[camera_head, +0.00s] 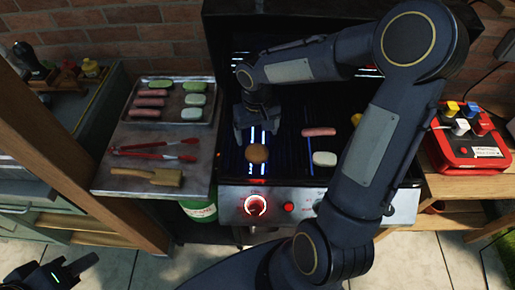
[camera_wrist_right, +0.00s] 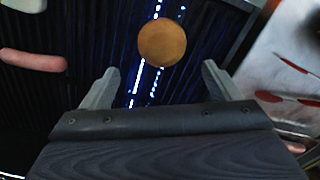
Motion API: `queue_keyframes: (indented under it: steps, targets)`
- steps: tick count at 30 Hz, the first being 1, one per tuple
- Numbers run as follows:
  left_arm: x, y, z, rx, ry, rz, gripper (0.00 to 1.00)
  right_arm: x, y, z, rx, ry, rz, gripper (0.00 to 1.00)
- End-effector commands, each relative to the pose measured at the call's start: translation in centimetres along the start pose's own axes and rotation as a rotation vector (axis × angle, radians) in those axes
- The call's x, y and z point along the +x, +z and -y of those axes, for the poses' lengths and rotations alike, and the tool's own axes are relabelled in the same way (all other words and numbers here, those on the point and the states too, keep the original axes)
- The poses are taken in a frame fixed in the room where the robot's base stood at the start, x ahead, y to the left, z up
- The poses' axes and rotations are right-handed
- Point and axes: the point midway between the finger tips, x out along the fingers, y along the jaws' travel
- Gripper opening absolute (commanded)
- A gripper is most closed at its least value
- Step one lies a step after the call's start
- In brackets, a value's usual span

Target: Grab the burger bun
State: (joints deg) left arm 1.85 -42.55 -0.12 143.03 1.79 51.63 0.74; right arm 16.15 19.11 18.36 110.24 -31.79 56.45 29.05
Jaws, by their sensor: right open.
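The burger bun (camera_head: 257,153) is round and brown and lies on the dark grill (camera_head: 290,160), near its front left part. My right gripper (camera_head: 257,133) is above the grill, just behind the bun in the head view. In the right wrist view, the bun (camera_wrist_right: 162,43) shows beyond the gap between the two spread fingers (camera_wrist_right: 160,70), close to centre. The right gripper is open and empty; nothing touches the bun. My left gripper (camera_head: 50,272) is at the lower left corner, away from the grill, partly cut off; its jaw state is unclear.
A sausage (camera_head: 319,131) and a pale round piece (camera_head: 324,159) lie right of the bun.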

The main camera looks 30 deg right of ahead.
Motion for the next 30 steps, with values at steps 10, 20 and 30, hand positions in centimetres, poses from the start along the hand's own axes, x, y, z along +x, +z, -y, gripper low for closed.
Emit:
queue_keyframes:
  steps: [10,20,30]
  targets:
    - [-0.9,-0.4,-0.4,0.000,0.000,0.000,0.36,4.6,0.9,0.2,-0.003,-0.003,0.007,0.83]
    - [-0.8,-0.4,-0.4,0.000,0.000,0.000,0.36,6.5,0.7,0.1,-0.002,-0.002,0.000,0.83]
    - [-0.8,-0.4,-0.4,0.000,0.000,0.000,0.36,6.5,0.7,0.1,-0.002,-0.001,0.000,0.51]
